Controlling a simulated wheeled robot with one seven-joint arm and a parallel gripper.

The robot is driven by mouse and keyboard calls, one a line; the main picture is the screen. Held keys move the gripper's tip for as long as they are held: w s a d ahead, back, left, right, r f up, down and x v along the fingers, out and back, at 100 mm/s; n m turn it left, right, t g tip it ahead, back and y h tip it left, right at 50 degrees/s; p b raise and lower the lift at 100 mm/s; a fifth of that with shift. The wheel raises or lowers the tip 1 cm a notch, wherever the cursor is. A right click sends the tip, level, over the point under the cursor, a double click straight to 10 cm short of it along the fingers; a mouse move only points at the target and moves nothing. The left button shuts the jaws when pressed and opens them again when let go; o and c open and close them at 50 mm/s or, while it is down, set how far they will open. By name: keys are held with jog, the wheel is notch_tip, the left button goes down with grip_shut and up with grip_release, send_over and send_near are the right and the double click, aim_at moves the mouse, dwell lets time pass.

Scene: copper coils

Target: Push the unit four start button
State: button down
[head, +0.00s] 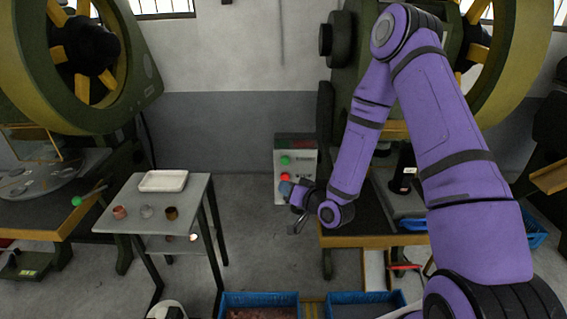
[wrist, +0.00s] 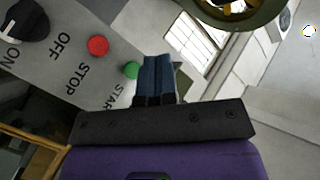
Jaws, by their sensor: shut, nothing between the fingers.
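A grey control box (head: 308,155) stands against the back wall, with a green button (head: 285,160) above a red button (head: 285,177). In the wrist view its panel (wrist: 62,72) shows tilted, with the green button (wrist: 131,69) beside the partly hidden START label and the red button (wrist: 97,46) by the STOP label. My gripper (head: 287,188) is in front of the lower part of the box in the head view. Its blue fingers (wrist: 158,62) are shut and empty, and overlap the right edge of the green button in the wrist view. Contact cannot be told. No unit number is readable.
A black OFF/ON knob (wrist: 24,20) is on the same panel. A grey table (head: 150,222) with a white tray (head: 163,180) and small cups stands at left. Large green-yellow machines flank the box. Blue crates (head: 258,298) lie in front. The floor between table and box is clear.

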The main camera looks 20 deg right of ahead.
jog(key=shift+w+d, duration=0.45)
jog(key=shift+w, duration=0.95)
jog(key=shift+w+d, duration=0.5)
jog(key=shift+w, duration=0.9)
jog(key=shift+w+d, duration=0.45)
jog(key=shift+w, duration=0.95)
jog(key=shift+w, duration=0.1)
jog(key=shift+w+d, duration=0.1)
jog(key=shift+w, duration=0.2)
jog(key=shift+w+d, duration=0.2)
jog(key=shift+w, duration=0.25)
jog(key=shift+s+a, duration=0.3)
jog(key=shift+s, duration=0.6)
jog(key=shift+s+a, duration=0.25)
jog(key=shift+s, duration=0.55)
jog(key=shift+s+a, duration=0.3)
jog(key=shift+s, duration=0.45)
jog(key=shift+s+a, duration=0.25)
jog(key=shift+s, duration=0.55)
